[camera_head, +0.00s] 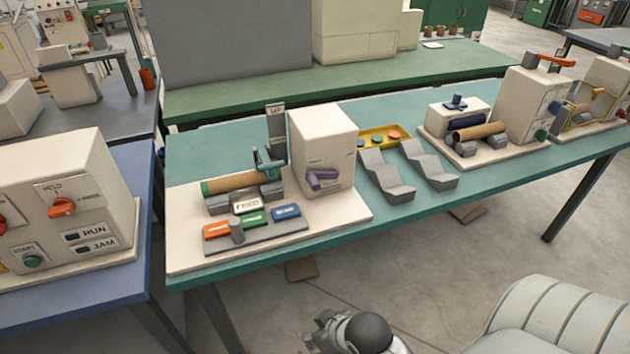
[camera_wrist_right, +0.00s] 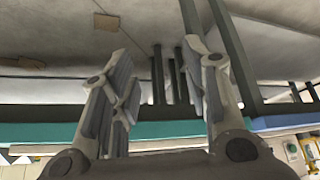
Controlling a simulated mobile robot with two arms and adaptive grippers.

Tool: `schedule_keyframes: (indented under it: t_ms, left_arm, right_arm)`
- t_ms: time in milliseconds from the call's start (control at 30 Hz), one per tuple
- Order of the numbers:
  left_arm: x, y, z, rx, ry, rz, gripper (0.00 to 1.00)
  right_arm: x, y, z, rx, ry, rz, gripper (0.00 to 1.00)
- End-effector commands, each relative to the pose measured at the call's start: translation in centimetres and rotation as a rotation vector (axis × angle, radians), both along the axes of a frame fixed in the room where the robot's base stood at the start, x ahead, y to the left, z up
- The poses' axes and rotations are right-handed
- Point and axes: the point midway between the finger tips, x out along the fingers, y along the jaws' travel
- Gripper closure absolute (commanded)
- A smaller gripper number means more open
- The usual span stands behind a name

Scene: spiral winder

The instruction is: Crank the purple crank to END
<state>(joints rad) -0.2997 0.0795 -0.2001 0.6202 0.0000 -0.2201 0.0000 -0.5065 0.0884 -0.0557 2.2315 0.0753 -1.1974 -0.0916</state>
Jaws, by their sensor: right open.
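The purple crank (camera_head: 323,178) sits on the front face of a cream winder box (camera_head: 325,135) on the teal table. Its handle points toward the lower left. Small marks beside it are too small to read, so I cannot make out END. My right gripper (camera_head: 332,328) is low at the bottom of the head view, in front of the table and well apart from the crank. In the right wrist view its two fingers (camera_wrist_right: 158,65) are spread, with nothing between them. My left gripper is not in view.
Left of the box, a brown tube (camera_head: 240,183) lies on grey supports, with a teal clamp (camera_head: 268,161) beside it. Orange, green and blue blocks (camera_head: 252,218) lie in front. Grey stepped ramps (camera_head: 428,165) and a yellow tray (camera_head: 387,138) stand right of the box. The blue table (camera_head: 90,300) is at left.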

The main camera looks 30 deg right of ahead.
Motion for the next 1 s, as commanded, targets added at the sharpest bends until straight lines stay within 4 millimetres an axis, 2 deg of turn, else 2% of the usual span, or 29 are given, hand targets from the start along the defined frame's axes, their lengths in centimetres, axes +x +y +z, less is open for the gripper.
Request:
schedule_keyframes:
  t_ms: [33,267,367,500,700,800,1000]
  left_arm:
    - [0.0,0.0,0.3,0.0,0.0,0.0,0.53]
    - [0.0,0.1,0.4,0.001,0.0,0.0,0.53]
    - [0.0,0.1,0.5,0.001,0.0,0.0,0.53]
    - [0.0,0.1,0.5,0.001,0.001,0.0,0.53]
    - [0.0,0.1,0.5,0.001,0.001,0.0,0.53]
    - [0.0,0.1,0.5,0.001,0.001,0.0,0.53]
    - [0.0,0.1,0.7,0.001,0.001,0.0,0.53]
  right_arm:
    - [2.1,-0.5,2.1,0.011,-0.091,-0.004,0.57]
    - [9.0,-2.9,6.6,0.022,-0.409,-0.028,0.57]
    - [11.7,-4.8,8.6,0.011,-0.562,-0.063,0.57]
    - [14.8,-8.5,11.5,-0.029,-0.78,-0.145,0.57]
    - [16.3,-13.0,14.2,-0.101,-0.988,-0.26,0.57]
    - [16.4,-14.1,14.8,-0.12,-1.031,-0.29,0.57]
    - [17.5,-14.8,15.2,-0.13,-1.051,-0.301,0.57]
